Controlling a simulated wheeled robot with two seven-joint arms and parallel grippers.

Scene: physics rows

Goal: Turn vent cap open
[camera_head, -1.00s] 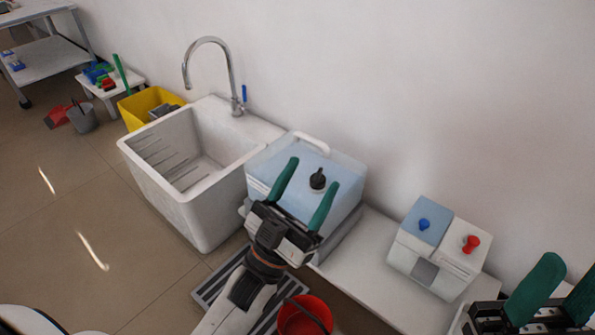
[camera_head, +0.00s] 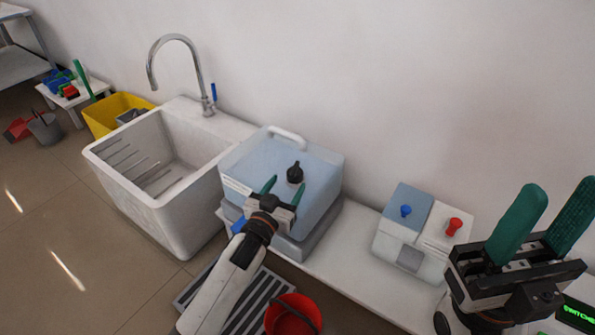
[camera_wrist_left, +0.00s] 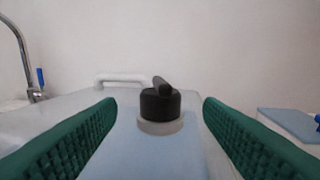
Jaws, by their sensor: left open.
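The black vent cap (camera_head: 295,172) stands on the top of a pale blue container (camera_head: 318,196) beside the sink. In the left wrist view the cap (camera_wrist_left: 160,104) sits on a light collar, with a bar handle on its top pointing roughly toward the camera. My left gripper (camera_head: 284,187) is open just in front of the cap. In the left wrist view its green fingers stand wide to either side of the cap, touching nothing. My right gripper (camera_head: 545,225) is open and empty at the right, with its green fingers pointing up.
A white sink (camera_head: 180,165) with a tall faucet (camera_head: 178,45) stands left of the container. A box with a blue knob and a red knob (camera_head: 453,226) sits on the shelf to the right. A red bucket (camera_head: 292,315) is below on the floor. The wall is close behind.

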